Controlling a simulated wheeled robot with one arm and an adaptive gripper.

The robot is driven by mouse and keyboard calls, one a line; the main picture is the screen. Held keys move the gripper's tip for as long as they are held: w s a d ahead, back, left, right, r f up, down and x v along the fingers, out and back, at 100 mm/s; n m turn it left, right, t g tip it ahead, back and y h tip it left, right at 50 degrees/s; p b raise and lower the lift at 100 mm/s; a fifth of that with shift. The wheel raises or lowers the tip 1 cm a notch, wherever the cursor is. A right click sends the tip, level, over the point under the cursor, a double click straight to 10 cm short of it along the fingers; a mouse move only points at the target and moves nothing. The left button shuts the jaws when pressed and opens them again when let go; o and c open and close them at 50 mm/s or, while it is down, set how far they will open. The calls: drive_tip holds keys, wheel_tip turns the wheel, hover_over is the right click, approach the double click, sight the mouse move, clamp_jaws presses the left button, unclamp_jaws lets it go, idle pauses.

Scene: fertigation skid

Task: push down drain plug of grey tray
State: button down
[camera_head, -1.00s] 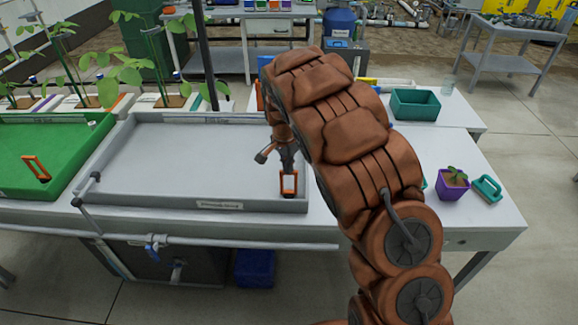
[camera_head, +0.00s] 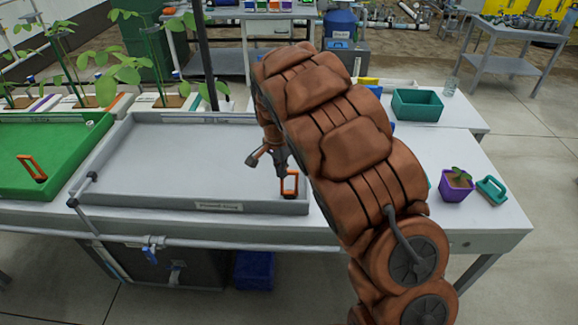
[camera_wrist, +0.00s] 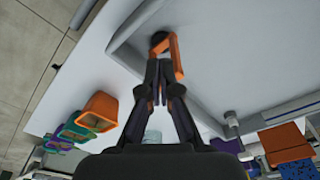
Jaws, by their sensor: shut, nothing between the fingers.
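The grey tray (camera_head: 180,165) lies on the bench, with a small label on its front wall. Its drain plug handle, an orange loop (camera_head: 290,184), stands up in the tray's front right corner. In the wrist view the orange loop (camera_wrist: 178,57) rises beside a dark round plug (camera_wrist: 159,38) in the tray corner. My gripper (camera_head: 282,168) is shut and empty, pointing down close to the loop. In the wrist view its fingertips (camera_wrist: 159,64) are together just beside the loop and plug. I cannot tell whether they touch. My arm hides part of the tray's right side.
A green tray (camera_head: 70,132) with its own orange handle (camera_head: 32,168) is at the left. A grey pipe (camera_head: 88,194) runs by the grey tray's left front corner. A purple pot (camera_head: 455,187) and teal container (camera_head: 416,105) stand right. The grey tray's middle is clear.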

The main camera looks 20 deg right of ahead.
wheel_tip(320, 180, up, 10)
drive_tip(key=a, duration=0.1)
drive_tip(key=shift+s, duration=0.3)
idle(0.3)
drive_tip(key=shift+r, duration=0.1)
drive_tip(key=s+d+r+n+g, duration=0.1)
drive_tip(key=s+d+r+n, duration=0.1)
drive_tip(key=s, duration=0.7)
drive_tip(key=s+d+r+n, duration=0.2)
drive_tip(key=s, duration=0.8)
drive_tip(key=s+f+n, duration=0.1)
drive_tip(key=s+n, duration=0.2)
drive_tip(key=s, duration=0.7)
drive_tip(key=s+a+f+n+g, duration=0.1)
drive_tip(key=s+n, duration=0.3)
drive_tip(key=s, duration=0.7)
drive_tip(key=shift+s+f+y, duration=0.25)
drive_tip(key=shift+f+y, duration=0.15)
drive_tip(key=shift+f, duration=0.35)
